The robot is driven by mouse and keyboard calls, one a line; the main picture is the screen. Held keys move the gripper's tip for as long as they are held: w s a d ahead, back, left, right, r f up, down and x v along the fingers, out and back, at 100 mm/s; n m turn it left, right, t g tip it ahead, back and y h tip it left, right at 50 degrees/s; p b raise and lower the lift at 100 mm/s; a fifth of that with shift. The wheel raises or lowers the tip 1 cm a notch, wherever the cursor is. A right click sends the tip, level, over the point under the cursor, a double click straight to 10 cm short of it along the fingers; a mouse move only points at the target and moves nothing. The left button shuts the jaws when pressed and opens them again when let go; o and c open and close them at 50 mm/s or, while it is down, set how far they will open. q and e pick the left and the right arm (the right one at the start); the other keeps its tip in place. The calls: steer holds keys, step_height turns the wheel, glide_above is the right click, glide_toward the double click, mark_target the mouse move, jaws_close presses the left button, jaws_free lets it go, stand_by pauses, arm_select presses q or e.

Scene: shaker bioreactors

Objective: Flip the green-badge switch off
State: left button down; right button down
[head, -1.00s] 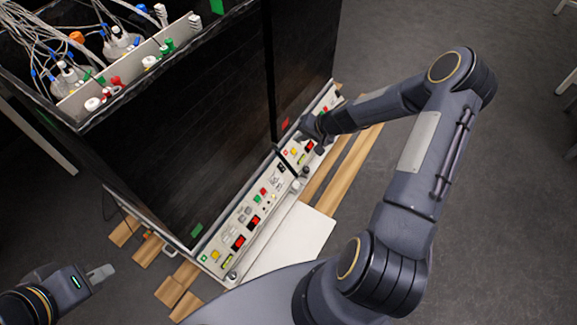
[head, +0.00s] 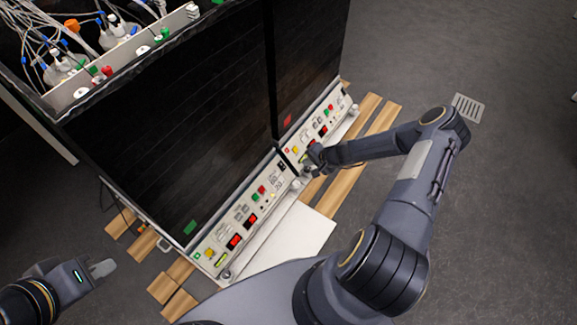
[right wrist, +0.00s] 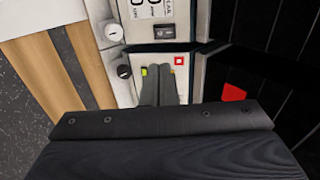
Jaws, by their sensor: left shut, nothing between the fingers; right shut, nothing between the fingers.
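The control panel with a green-framed badge (head: 197,256) runs along the foot of the left black cabinet. A black rocker switch (head: 282,165) sits at its far right end, and it also shows at the top of the right wrist view (right wrist: 165,32). I cannot tell which way it is tipped. My right gripper (head: 308,166) is shut and empty over the near end of the neighbouring panel with a red-framed badge (right wrist: 179,61). In the right wrist view its fingers (right wrist: 163,73) lie just below the seam between panels, short of the switch. My left gripper (head: 104,268) is shut and empty, away from the panels.
Black round knobs (right wrist: 118,70) stand along the panel edge beside my right fingers. A red sticker (right wrist: 232,92) marks the right cabinet, a green one (head: 190,227) the left. Wooden slats (head: 345,170) and a white plate (head: 300,235) lie in front. Open floor is at the right.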

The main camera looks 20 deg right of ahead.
mark_target(286, 168)
steer(key=b+x, duration=0.5)
steer(key=x, duration=0.8)
steer(key=shift+s, duration=0.15)
steer(key=shift+w+a+f, duration=0.25)
steer(key=shift+w+f, duration=0.1)
steer(key=f+b, duration=0.1)
steer(key=b, duration=0.2)
steer(key=shift+f, duration=0.3)
steer(key=shift+d+r, duration=0.1)
steer(key=shift+r, duration=0.1)
steer(key=shift+s+b, duration=0.1)
steer(key=shift+b, duration=0.3)
steer(key=shift+f, duration=0.1)
